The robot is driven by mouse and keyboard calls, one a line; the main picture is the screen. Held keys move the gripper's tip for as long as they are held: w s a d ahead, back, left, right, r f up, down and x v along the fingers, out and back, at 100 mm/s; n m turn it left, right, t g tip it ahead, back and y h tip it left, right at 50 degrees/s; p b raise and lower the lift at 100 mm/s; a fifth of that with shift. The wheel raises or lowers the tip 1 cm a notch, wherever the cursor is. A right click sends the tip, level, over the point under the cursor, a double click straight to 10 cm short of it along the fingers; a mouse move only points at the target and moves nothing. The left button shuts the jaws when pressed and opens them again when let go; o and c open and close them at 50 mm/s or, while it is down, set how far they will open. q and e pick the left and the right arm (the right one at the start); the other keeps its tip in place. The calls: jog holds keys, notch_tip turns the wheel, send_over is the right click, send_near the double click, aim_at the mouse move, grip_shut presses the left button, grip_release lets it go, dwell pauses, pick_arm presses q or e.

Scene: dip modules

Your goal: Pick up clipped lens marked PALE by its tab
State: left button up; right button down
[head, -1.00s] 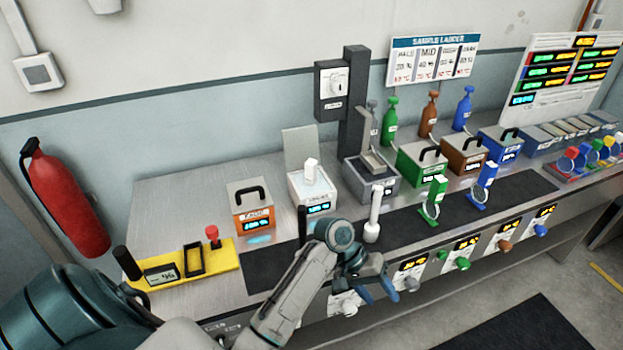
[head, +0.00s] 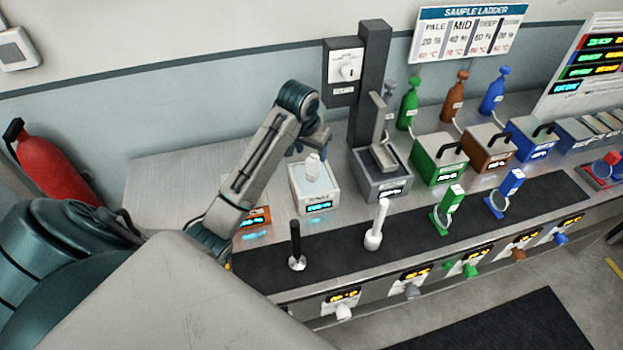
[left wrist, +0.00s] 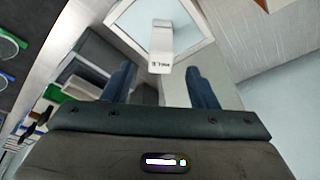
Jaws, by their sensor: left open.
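The clipped lens marked PALE shows as a white tab (left wrist: 163,42) with small dark lettering, inverted in the left wrist view. In the head view the tab (head: 313,166) stands up from the top of a white box (head: 314,192) with a blue display. My left gripper (head: 312,145) is just above and behind the tab in the head view. In the left wrist view its two blue fingers (left wrist: 161,84) are open and apart, with the tab's lettered end ahead of the gap between them. Nothing is held. My right gripper is not in view.
A grey press-like unit (head: 382,175) with a tall dark post (head: 370,80) stands close on the right. Green (head: 438,158), brown (head: 487,148) and blue (head: 530,138) boxes follow. A dark mat (head: 340,255) holds a black-handled tool (head: 295,245), a white pestle-like tool (head: 377,225) and two clipped lenses.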

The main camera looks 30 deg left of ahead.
aim_at(313, 158)
pick_arm(q)
jog(key=p+x, duration=0.3)
jog(key=x, duration=0.3)
jog(key=shift+a, duration=0.1)
jog(key=shift+f, duration=0.4)
jog(key=shift+w+f, duration=0.15)
jog(key=shift+f, duration=0.05)
jog(key=c, duration=0.7)
jog(key=shift+r, duration=0.15)
grip_shut()
